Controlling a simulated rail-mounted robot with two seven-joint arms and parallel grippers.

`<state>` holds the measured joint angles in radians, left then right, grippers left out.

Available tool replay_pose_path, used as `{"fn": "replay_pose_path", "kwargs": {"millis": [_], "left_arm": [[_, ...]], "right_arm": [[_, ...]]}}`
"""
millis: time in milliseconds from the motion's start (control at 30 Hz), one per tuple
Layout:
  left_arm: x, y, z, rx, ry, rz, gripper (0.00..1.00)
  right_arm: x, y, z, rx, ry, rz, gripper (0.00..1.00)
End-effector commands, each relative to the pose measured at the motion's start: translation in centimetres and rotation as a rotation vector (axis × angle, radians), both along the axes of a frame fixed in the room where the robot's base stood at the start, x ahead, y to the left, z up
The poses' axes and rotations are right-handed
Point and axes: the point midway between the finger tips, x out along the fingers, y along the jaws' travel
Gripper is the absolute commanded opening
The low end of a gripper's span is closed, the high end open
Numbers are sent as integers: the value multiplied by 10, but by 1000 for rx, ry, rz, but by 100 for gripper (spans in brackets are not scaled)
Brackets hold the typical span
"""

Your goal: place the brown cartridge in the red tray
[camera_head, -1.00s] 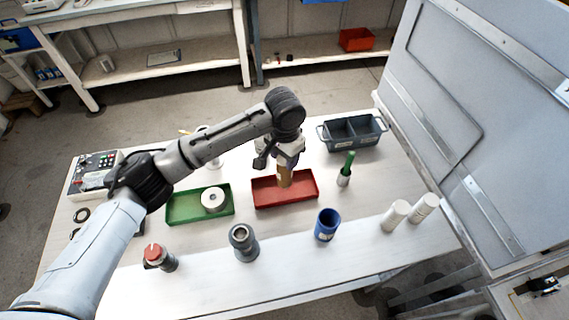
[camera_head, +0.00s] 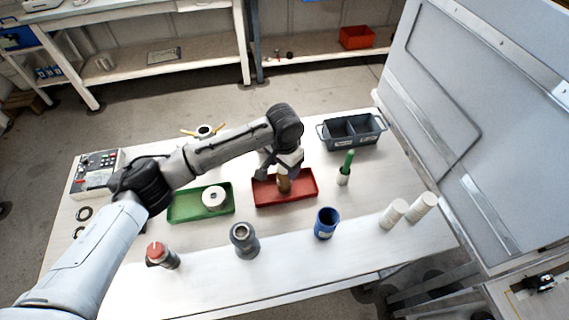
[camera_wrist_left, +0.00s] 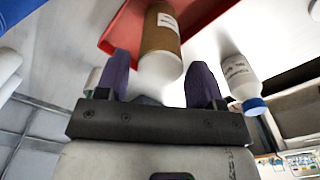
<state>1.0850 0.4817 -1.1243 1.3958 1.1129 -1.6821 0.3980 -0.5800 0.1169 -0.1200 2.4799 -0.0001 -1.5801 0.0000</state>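The brown cartridge (camera_head: 284,185) stands about upright in the red tray (camera_head: 302,194), below my left gripper (camera_head: 287,174). In the left wrist view the cartridge (camera_wrist_left: 160,35), with a white label and a white end, shows between the two purple fingers of that gripper (camera_wrist_left: 162,82). The fingers are apart, with a visible gap on each side of the cartridge. The red tray (camera_wrist_left: 200,12) lies behind it there. The wrist and fingers hide part of the cartridge in the head view. My right gripper is not in view.
A green tray (camera_head: 185,208) with a white ring (camera_head: 214,198) stands left of the red one. A grey bin (camera_head: 352,132), a green-topped vial (camera_head: 345,170), a blue cup (camera_head: 326,223) and white cylinders (camera_head: 392,213) stand around. A white, blue-capped bottle (camera_wrist_left: 240,82) shows in the wrist view.

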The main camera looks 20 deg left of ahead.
Motion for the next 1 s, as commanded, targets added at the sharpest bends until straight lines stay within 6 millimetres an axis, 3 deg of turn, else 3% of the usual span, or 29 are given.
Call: {"fn": "replay_pose_path", "kwargs": {"millis": [100,467,1000], "left_arm": [[0,0,0,0,0,0,72],[0,0,9,0,-1,-1,72],[0,0,100,-1,-3,-1,72]], "right_arm": [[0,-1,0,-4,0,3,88],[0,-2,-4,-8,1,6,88],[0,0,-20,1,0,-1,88]]}}
